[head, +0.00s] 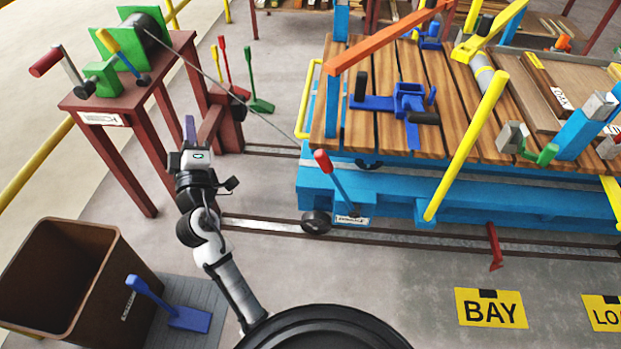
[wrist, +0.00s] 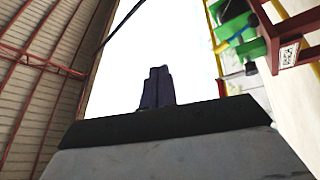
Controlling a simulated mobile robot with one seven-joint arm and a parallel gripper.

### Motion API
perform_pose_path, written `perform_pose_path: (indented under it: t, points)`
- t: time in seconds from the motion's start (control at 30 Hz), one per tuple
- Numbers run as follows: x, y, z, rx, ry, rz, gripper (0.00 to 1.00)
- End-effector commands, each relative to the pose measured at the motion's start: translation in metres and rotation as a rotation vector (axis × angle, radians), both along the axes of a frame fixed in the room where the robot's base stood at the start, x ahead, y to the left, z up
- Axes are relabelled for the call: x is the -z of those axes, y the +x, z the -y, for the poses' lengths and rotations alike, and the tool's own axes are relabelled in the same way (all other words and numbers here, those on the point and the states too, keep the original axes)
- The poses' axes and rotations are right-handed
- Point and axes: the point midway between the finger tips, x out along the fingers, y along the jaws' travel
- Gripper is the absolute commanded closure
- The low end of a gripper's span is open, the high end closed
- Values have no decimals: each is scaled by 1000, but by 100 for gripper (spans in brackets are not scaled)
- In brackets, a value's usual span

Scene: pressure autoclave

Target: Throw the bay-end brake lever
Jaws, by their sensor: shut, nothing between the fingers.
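A lever with a red grip and blue shaft (head: 335,178) stands tilted at the left end of the blue trolley (head: 400,190), above a small white label (head: 352,219) that is too small to read surely. I take it for the brake lever. It is not seen in the wrist view. My gripper (head: 190,130) is left of the lever, well apart from it, in front of the winch stand, with its purple fingers pointing up. In the wrist view my gripper (wrist: 156,88) is shut and empty.
The red winch stand (head: 130,90) carries a green winch (head: 105,75), whose cable runs to the trolley. Red and green floor levers (head: 248,75) stand behind. A brown bin (head: 60,285) and a blue pedal lever (head: 170,305) are at lower left. Rails (head: 400,237) cross the floor.

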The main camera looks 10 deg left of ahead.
Motion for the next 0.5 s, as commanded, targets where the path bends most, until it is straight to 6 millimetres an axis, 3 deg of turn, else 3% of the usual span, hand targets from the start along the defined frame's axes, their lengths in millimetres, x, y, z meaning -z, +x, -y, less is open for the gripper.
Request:
perform_pose_path:
  t: [0.03, 0.1, 0.2, 0.33, 0.5]
  points:
    - [48, 12, 20, 103, -106, -39, 100]
    - [100, 22, 51, 245, -258, -80, 100]
    - [163, 26, 96, 420, -465, -126, 100]
    - [219, 19, 143, 586, -686, -161, 100]
    - [253, 8, 177, 699, -851, -177, 100]
